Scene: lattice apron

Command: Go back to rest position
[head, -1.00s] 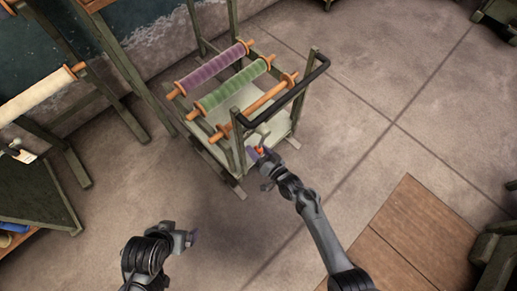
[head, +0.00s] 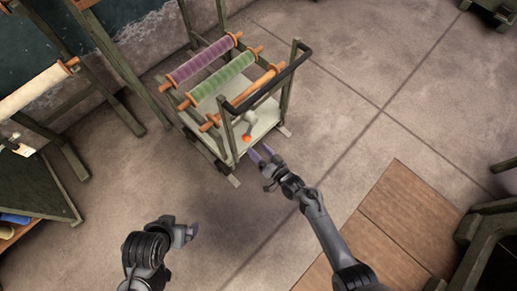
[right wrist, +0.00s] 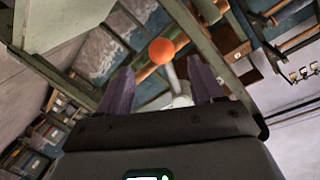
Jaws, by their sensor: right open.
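My right gripper (head: 262,154) is open and empty, just in front of the lower near side of a wheeled rack (head: 228,143). In the right wrist view its two purple fingers (right wrist: 160,90) stand apart. An orange ball-like tip (head: 246,138) on a pale stem shows at the rack's near edge. In the right wrist view the orange tip (right wrist: 161,51) appears beyond the fingers, with clear space around it. My left gripper (head: 192,231) is at the bottom left, over bare floor, with purple fingertips; its opening is too small to judge.
The rack carries a purple roll (head: 203,58), a green roll (head: 222,77) and a bare orange-brown roller (head: 240,97), with a black handle (head: 272,82). A cream roll (head: 36,89) sits on a frame at left. Wooden boards (head: 408,215) lie at right. The floor between is open.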

